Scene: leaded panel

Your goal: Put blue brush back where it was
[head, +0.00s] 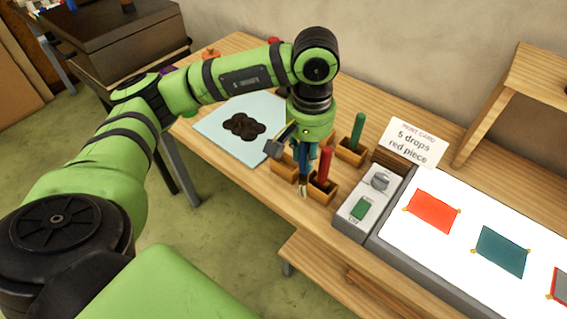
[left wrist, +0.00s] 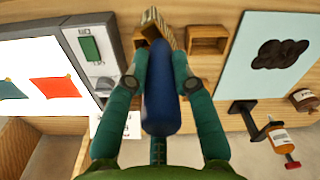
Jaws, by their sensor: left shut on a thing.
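My left gripper (head: 304,162) points down over the wooden table and is shut on the blue brush. In the left wrist view the thick blue handle of the blue brush (left wrist: 159,95) sits between the two green fingers. In the head view its lower end shows just below the fingers, by the small wooden holders; the fingers hide most of it. A wooden holder (head: 283,168) stands just left of the gripper, partly hidden. The red brush (head: 325,165) stands in a holder on the right. The green brush (head: 357,130) stands in another holder farther back. My right gripper is out of view.
A pale mat (head: 214,122) with a dark blob (head: 244,126) lies to the left. A switch box (head: 366,208) and a lit panel (head: 460,272) with coloured pieces lie to the right. A paint card (head: 413,143) stands behind. A bottle (left wrist: 278,137) shows in the left wrist view.

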